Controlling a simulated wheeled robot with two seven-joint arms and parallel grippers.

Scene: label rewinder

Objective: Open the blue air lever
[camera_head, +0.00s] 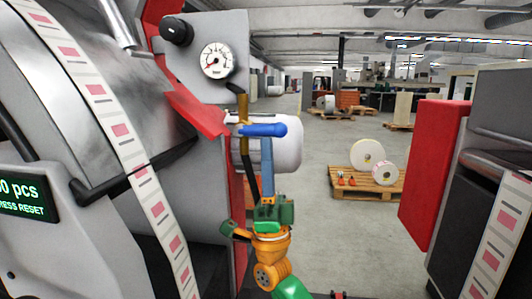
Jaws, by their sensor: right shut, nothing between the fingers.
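The blue air lever (263,130) lies roughly level, pointing right from a brass-coloured valve pipe (243,108) below the gauge panel. My right gripper (266,142) comes up from below on its orange and green arm. Its slim blue-grey fingers are shut with nothing between them. The fingertips are just under the lever's middle in the picture; I cannot tell whether they touch it. My left gripper is not in view.
A pressure gauge (217,60) and black knob (177,30) sit on the grey panel above. A white roll (282,150) is behind the fingers. A red panel (433,170) stands at right. A pallet with rolls (375,190) is farther back; open floor lies between.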

